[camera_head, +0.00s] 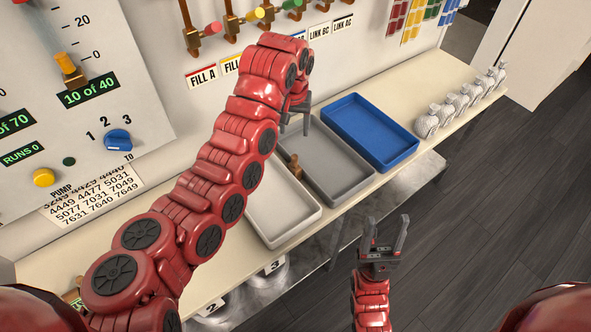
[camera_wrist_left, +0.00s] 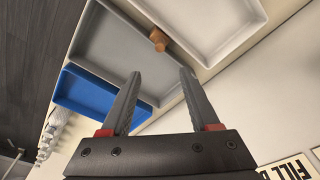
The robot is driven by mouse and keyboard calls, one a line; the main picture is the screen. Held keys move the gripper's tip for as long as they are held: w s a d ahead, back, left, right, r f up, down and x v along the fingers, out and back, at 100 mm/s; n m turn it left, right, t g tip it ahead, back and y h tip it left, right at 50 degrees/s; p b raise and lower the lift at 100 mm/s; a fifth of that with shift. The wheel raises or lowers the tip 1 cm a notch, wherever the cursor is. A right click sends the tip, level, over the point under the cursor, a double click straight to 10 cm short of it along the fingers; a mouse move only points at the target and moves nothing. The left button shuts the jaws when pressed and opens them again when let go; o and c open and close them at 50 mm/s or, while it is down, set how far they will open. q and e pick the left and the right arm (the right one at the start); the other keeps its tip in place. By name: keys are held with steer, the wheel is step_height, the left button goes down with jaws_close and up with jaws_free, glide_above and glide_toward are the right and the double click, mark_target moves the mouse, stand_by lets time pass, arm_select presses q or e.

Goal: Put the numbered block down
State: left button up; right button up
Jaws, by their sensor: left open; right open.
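A small brown wooden block (camera_head: 295,166) is at the left side of the grey tray (camera_head: 345,196), by the wall it shares with the white tray (camera_head: 290,237). It also shows in the left wrist view (camera_wrist_left: 158,40), past my fingertips. I cannot read a number on it, and whether it rests on the tray floor or the rim is unclear. My left gripper (camera_head: 296,122) is open and empty above the back of the grey tray, apart from the block; its fingers also show in the wrist view (camera_wrist_left: 160,76). My right gripper (camera_head: 387,226) is open and empty in front of the shelf.
A blue tray (camera_head: 369,130) is right of the grey one. Several white lumpy figures (camera_head: 462,105) line the shelf's right end. A panel with dials and a blue knob (camera_head: 118,140) stands at the left. Levers and labels cover the back wall. Numbered containers (camera_head: 273,268) sit below the shelf.

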arm_select(q)
glide_above(295, 157)
steer(key=f, duration=0.5)
steer(key=shift+s+f, duration=0.1)
steer(key=shift+s, duration=0.1)
steer(key=f, duration=0.1)
steer(key=f+p, duration=0.2)
steer(key=f, duration=0.1)
steer(key=shift+w+f, duration=0.1)
steer(key=shift+w, duration=0.25)
step_height(295, 157, down, 4)
steer(key=shift+s+r+p, duration=0.1)
steer(key=shift+s+p, duration=0.05)
steer(key=shift+p, duration=1.1)
steer(key=shift+a+f, duration=0.1)
steer(key=shift+f, duration=0.8)
jaws_close()
